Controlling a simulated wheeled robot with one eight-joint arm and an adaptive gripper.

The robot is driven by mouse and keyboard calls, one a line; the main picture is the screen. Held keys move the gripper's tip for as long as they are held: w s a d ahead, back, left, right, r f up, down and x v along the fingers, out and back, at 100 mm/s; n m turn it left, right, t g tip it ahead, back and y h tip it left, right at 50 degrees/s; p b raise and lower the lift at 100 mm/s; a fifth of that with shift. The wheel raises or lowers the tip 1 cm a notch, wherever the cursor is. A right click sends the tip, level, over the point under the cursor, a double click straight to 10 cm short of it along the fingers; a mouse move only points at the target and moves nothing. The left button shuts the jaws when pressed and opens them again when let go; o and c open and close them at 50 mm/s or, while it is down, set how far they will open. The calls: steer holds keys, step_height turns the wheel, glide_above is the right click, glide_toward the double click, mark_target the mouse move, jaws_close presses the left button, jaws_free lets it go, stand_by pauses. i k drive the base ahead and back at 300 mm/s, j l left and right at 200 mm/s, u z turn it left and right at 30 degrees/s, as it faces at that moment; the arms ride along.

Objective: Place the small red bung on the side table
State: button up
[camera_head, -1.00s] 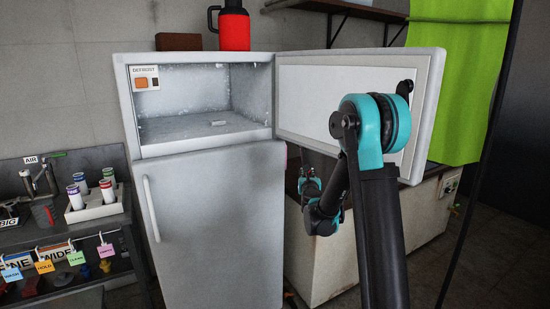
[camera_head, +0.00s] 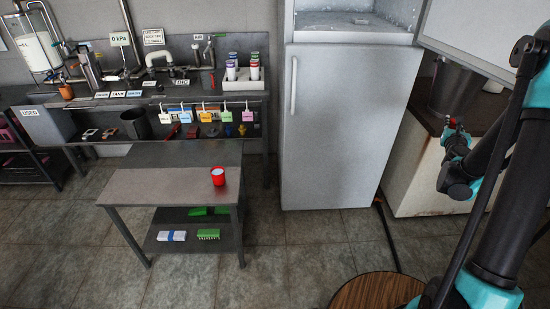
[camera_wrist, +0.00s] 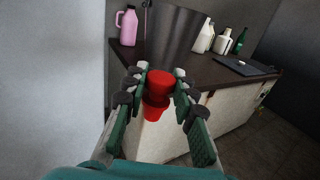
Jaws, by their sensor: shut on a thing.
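The small red bung (camera_wrist: 157,97) is between the fingers of my gripper (camera_wrist: 160,76) in the wrist view, and they are shut on it. In the head view my gripper (camera_head: 456,130) is at the right, in front of the counter beside the fridge, with a bit of red at its tip. The side table (camera_head: 150,187) is a low grey table at the left of centre, far from my gripper.
A white fridge (camera_head: 335,130) stands between the side table and my arm, its upper door open. A bucket (camera_wrist: 174,35) stands on the counter close beyond my gripper. A round wooden top (camera_head: 375,292) is at the bottom. Floor in front of the fridge is clear.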

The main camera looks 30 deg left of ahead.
mark_target(191, 187)
steer(key=u, duration=1.45)
steer(key=i+l+u, duration=0.25)
steer(key=l+u, duration=0.2)
steer(key=l, duration=0.25)
steer(key=i+l+u, duration=0.1)
steer(key=l+u, duration=0.15)
steer(key=l, duration=0.2)
steer(key=l+u, duration=0.2)
steer(key=l, duration=0.2)
steer(key=i+l, duration=0.1)
steer(key=l, duration=1.1)
steer(key=i+l, duration=0.15)
steer(key=l, duration=0.5)
